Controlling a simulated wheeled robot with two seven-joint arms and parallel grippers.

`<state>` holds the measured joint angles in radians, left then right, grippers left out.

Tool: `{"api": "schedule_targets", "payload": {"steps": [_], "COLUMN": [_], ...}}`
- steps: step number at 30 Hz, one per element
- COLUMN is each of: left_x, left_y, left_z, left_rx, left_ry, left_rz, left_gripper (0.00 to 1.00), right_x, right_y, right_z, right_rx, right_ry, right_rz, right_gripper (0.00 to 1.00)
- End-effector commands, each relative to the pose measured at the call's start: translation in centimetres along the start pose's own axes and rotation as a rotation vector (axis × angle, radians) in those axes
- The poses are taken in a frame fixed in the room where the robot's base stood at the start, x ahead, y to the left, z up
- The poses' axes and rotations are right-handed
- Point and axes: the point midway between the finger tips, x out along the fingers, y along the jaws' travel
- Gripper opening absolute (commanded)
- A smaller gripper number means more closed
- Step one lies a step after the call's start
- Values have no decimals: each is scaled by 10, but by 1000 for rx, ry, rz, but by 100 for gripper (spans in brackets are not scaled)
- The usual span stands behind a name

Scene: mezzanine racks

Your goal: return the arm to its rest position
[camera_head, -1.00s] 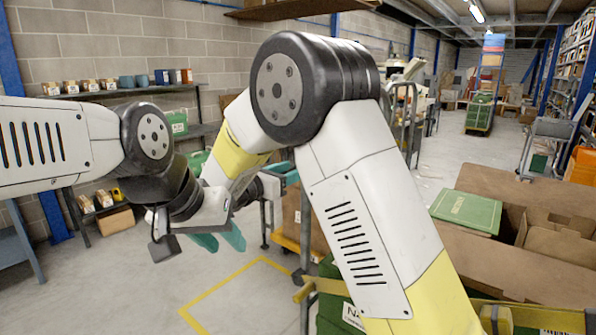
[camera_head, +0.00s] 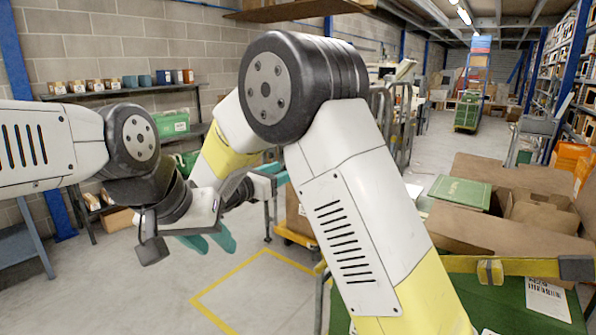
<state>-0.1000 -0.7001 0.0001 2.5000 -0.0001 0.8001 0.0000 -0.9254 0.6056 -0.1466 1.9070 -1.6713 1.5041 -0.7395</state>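My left gripper (camera_head: 208,240) is at the left of the head view, hanging from my white and black arm. Its two teal fingertips point down and right, show apart with nothing between them, and sit over the grey floor. My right arm, white, yellow and black, bends across the middle of the view. My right gripper (camera_head: 272,175) shows only as a bit of teal behind that arm; its fingers are mostly hidden.
At right, open cardboard boxes (camera_head: 548,214) and a green box (camera_head: 461,193) lie close to my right arm. A wall shelf (camera_head: 130,92) with small boxes stands at left. A yellow floor outline (camera_head: 236,268) marks clear floor. A trolley (camera_head: 467,113) stands far back.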

Motion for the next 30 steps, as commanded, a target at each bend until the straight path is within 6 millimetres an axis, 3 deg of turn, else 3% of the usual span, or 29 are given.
{"api": "schedule_targets", "payload": {"steps": [11,20,25,30], "left_x": [0,0,0,0], "left_y": [0,0,0,0], "left_z": [0,0,0,0], "left_rx": [0,0,0,0], "left_ry": [0,0,0,0], "left_rz": [0,0,0,0], "left_gripper": [36,36,36,36], "right_x": [29,44,28,-14], "right_y": [-62,-157,-234,-292], "right_z": [-3,-17,-32,-44], "right_rx": [147,426,748,1184], "right_ry": [161,402,602,793], "right_rz": [-142,-376,-605,-872], "right_gripper": [49,49,49,49]}}
